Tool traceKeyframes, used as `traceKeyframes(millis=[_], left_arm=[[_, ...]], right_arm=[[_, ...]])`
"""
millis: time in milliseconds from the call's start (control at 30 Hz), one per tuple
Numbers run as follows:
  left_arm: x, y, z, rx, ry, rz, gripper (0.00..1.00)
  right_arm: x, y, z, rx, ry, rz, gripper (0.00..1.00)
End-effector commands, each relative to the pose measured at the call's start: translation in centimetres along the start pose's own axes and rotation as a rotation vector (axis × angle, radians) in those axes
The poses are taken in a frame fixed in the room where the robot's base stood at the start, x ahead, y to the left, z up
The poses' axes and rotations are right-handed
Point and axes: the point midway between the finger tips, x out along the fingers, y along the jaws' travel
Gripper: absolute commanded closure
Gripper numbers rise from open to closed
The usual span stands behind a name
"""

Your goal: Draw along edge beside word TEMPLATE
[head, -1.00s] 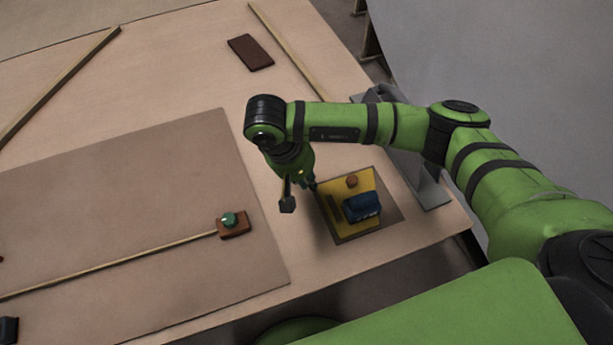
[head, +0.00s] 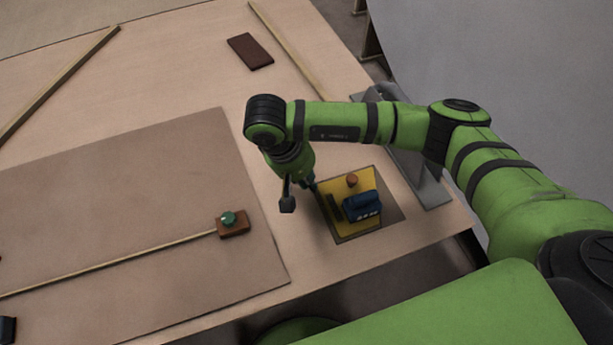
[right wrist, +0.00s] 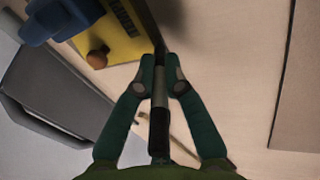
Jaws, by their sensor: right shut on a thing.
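My right gripper (right wrist: 163,75) is shut on a slim dark marking tool (right wrist: 159,100) with a grey middle band. In the head view, a dark blocky end (head: 287,204) shows below my right wrist, left of the yellow tray. A large brown sheet (head: 120,180) lies on the bench, and a thin pale batten (head: 110,266) runs across it to a brown block with a green knob (head: 232,224). My left gripper is not in view.
A dark red-brown block (head: 250,52) and wooden strips (head: 60,85) lie farther back. Bare bench top lies between sheet and tray.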

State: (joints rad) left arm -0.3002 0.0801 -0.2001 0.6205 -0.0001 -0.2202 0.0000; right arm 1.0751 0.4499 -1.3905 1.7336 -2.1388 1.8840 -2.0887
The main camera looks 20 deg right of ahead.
Motion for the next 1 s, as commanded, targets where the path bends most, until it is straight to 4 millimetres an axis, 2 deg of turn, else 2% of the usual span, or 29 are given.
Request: traceKeyframes(millis=[1000], left_arm=[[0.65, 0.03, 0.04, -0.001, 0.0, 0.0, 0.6]], right_arm=[[0.13, -0.03, 0.04, -0.001, -0.001, 0.0, 1.0]])
